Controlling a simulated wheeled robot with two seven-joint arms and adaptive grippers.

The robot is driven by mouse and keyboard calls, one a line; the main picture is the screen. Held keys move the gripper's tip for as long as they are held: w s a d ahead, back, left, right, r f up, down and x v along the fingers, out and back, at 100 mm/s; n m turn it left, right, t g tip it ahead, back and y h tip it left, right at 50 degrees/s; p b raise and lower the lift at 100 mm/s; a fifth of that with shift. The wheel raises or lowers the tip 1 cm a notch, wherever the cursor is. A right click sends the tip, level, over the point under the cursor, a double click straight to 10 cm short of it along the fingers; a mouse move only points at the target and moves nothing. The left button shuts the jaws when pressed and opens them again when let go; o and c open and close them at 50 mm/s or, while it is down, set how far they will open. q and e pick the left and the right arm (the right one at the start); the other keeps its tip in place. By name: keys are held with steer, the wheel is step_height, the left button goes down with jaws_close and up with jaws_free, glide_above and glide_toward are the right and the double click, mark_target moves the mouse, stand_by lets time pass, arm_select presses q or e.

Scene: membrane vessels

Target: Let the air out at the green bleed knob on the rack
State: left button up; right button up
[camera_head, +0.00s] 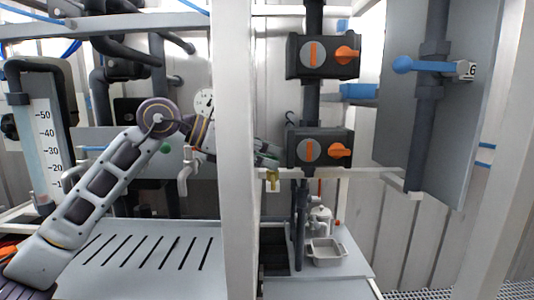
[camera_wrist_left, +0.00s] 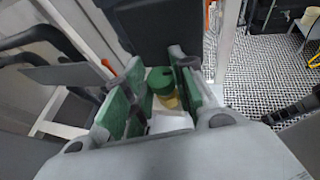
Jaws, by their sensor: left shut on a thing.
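The green bleed knob (camera_wrist_left: 160,76) shows in the left wrist view, a round green cap above a brass-yellow body (camera_wrist_left: 169,101). My left gripper (camera_wrist_left: 159,82) is shut on it, with green-padded fingers on both sides. In the head view my left arm comes in from the left and passes behind a white upright post. The left gripper (camera_head: 268,157) comes out to the right of the post, and a brass fitting (camera_head: 272,180) hangs just below it. The knob itself is mostly hidden there by the fingers.
The white upright post (camera_head: 236,220) stands in front of my left forearm. Two dark valve boxes with orange handles, an upper one (camera_head: 322,56) and a lower one (camera_head: 319,148), sit right of the gripper. A metal tray (camera_head: 327,254) stands below. A blue-handled valve (camera_head: 420,66) is at right.

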arm_select(q)
steer(key=shift+w+m+g, duration=0.1)
steer(key=shift+m+g, duration=0.3)
steer(key=shift+g, duration=0.1)
steer(key=shift+m+g+p, duration=0.3)
steer(key=shift+p, duration=0.05)
steer(key=o, duration=0.7)
steer(key=shift+c, duration=0.2)
steer(key=shift+o, duration=0.4)
arm_select(e)
steer(key=shift+a+r, duration=0.4)
steer(key=shift+a, duration=0.3)
steer(key=shift+w, duration=0.1)
arm_select(q)
steer(key=v, duration=1.2)
steer(key=shift+a+f, duration=0.15)
steer(key=shift+f, duration=0.1)
arm_select(e)
steer(key=shift+s, duration=0.4)
arm_select(q)
steer(key=shift+w, duration=0.15)
